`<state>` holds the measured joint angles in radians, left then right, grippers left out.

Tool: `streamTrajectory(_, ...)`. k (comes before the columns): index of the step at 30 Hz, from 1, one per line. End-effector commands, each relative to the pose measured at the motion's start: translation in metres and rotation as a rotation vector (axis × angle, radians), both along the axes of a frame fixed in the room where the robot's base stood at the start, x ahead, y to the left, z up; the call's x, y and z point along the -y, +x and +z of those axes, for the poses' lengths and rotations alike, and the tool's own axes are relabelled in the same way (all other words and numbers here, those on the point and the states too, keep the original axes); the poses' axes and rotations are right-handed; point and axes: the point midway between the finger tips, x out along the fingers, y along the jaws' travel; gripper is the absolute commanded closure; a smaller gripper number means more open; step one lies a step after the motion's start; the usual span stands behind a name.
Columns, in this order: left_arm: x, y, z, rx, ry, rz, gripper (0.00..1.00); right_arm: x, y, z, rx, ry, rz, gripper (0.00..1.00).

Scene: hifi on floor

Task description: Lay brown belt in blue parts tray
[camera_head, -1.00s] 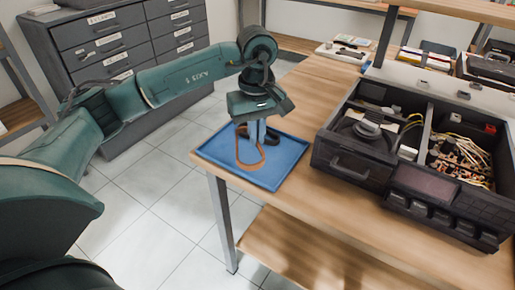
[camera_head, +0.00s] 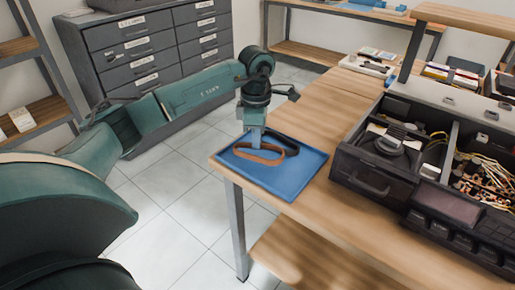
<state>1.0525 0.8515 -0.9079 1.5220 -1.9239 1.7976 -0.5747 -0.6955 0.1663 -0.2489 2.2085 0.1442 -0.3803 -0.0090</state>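The brown belt (camera_head: 258,157) is a loop lying low over the blue parts tray (camera_head: 287,185), its near side seeming to rest on the tray floor. The tray sits at the near left corner of the wooden table. My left gripper (camera_head: 255,143) comes down from above, its fingers pointing down at the left part of the belt. The fingers look close together and shut on the belt, though the belt partly hides their tips. My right gripper is not in view.
A black hi-fi unit (camera_head: 375,182) with its top open, showing wires and parts, stands right of the tray. Bare wood lies between them. A grey drawer cabinet (camera_head: 150,50) and shelves stand behind. Tiled floor lies left of the table.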

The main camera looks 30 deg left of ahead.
Motion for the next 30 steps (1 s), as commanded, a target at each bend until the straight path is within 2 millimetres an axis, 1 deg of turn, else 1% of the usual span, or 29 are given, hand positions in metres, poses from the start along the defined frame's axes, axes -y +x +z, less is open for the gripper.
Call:
streamTrajectory(3,0.0,-0.001,-0.016,-0.004,0.0,0.0,1.0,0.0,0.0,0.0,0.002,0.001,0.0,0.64)
streamTrajectory(7,0.001,-0.001,-0.033,-0.003,0.0,-0.001,1.0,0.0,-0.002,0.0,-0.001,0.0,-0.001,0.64)
streamTrajectory(14,0.0,0.0,-0.034,0.0,0.0,-0.002,1.0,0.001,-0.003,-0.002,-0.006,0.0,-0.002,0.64)
streamTrajectory(18,0.0,0.0,-0.038,0.0,0.0,-0.002,1.0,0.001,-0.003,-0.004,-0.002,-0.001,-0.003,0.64)
streamTrajectory(19,0.0,0.0,-0.037,0.0,0.0,-0.002,0.93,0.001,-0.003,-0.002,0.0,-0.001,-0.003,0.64)
streamTrajectory(26,0.0,0.0,-0.036,0.0,0.0,-0.002,0.74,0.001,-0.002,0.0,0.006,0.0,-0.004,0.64)
streamTrajectory(30,0.0,0.0,-0.036,0.0,0.0,-0.002,0.74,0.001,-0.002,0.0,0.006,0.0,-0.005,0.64)
